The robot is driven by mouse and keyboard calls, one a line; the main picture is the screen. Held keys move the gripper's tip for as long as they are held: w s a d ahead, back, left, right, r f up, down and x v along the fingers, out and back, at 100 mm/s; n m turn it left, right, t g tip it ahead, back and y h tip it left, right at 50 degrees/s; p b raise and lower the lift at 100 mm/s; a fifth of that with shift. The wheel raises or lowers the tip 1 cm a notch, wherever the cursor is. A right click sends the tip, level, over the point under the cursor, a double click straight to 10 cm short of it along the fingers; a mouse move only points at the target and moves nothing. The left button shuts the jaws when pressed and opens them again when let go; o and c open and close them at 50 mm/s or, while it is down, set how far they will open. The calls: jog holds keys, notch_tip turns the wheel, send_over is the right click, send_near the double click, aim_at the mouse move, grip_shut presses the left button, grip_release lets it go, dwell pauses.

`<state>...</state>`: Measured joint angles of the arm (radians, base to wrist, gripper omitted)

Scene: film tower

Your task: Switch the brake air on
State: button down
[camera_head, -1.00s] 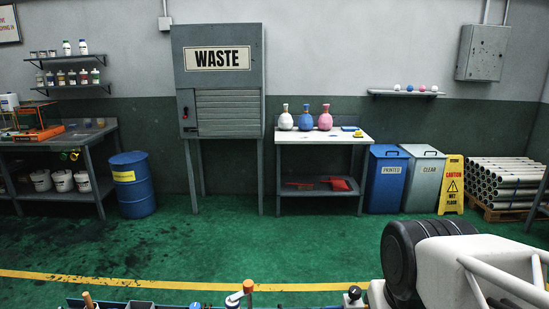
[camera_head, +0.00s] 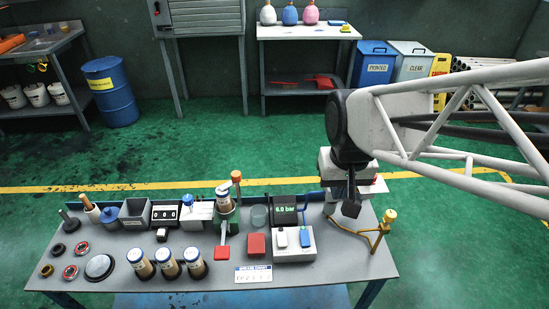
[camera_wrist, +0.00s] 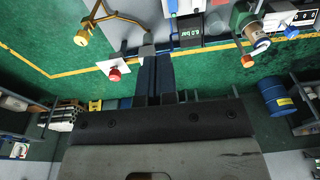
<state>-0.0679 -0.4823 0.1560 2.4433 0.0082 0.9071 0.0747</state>
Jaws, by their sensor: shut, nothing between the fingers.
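A dark gauge display (camera_head: 286,208) reading 6.0 bar stands at the back of the bench; it also shows in the wrist view (camera_wrist: 188,33). In front of it is a pale box (camera_head: 295,255) with a white rocker (camera_head: 281,238) and a blue rocker (camera_head: 306,238). I cannot read a label naming the brake air. My gripper (camera_head: 351,208) is shut and empty, right of the display and rockers. Its fingers (camera_wrist: 148,50) point toward the bench.
A red knob (camera_wrist: 115,74) on a white plate is near my fingers in the wrist view. Left on the bench are a counter (camera_head: 165,213), several capped cylinders (camera_head: 168,263), a red pad (camera_head: 256,244) and an orange-knobbed lever (camera_head: 236,176).

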jog(key=w+a+f+g, duration=0.2)
jog(key=w+a+f, duration=0.2)
jog(key=w+f, duration=0.25)
jog(key=g, duration=0.1)
send_over(282, 242)
jog(key=w, duration=0.3)
notch_tip(282, 242, down, 9)
jog(key=shift+s+f, duration=0.1)
jog(key=shift+s, duration=0.1)
jog(key=shift+f, duration=0.15)
jog(key=f, duration=0.4)
jog(key=s+f, duration=0.1)
jog(key=f, duration=0.4)
jog(key=s+f, duration=0.1)
jog(key=f, duration=0.3)
jog(key=shift+s+f, duration=0.1)
jog(key=shift+f, duration=0.15)
